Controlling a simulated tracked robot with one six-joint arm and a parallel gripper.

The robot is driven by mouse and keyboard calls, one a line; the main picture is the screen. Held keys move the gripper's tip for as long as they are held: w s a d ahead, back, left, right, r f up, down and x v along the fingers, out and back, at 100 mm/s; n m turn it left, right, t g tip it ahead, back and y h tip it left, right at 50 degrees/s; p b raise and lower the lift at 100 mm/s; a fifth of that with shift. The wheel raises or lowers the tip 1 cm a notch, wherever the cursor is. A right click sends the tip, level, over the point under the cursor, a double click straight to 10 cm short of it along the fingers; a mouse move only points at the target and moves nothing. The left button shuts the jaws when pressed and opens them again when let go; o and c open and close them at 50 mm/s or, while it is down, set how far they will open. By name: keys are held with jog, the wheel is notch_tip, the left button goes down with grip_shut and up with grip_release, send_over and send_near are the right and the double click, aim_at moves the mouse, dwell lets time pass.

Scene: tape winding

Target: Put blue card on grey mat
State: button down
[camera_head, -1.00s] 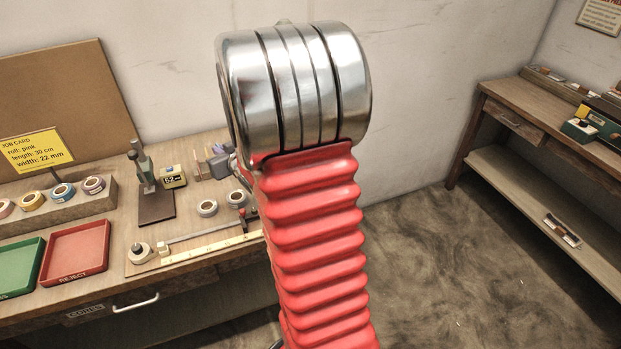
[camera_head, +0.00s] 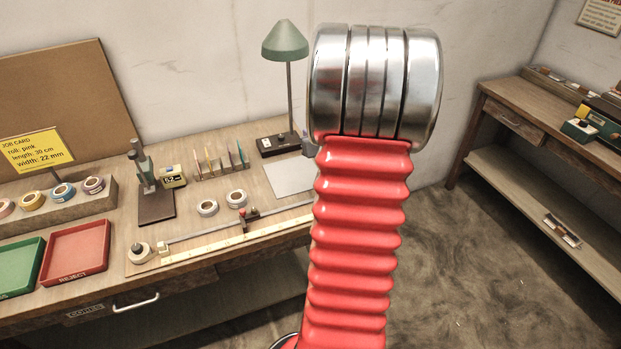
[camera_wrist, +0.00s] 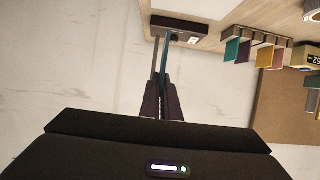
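The grey mat (camera_head: 289,178) lies flat and bare on the bench, in front of the lamp; my arm is just right of it. My gripper (camera_wrist: 162,92) shows in the wrist view with its fingers close together around a thin blue-teal strip. This strip looks like the blue card (camera_wrist: 166,52), seen nearly edge-on and sticking out past the fingertips. In the head view my arm hides most of the gripper and the card.
A card rack (camera_head: 222,168) with several coloured cards stands left of the mat. The lamp (camera_head: 285,45) has its dark base (camera_head: 279,145) behind the mat. Two tape rolls (camera_head: 222,203) and a ruler (camera_head: 215,243) lie in front. Trays (camera_head: 75,251) are at the left.

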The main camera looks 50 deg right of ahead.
jog(key=shift+f, duration=2.95)
jog(key=shift+f, duration=2.05)
jog(key=shift+f, duration=0.15)
jog(key=c, duration=2)
grip_release()
jog(key=v, duration=1.2)
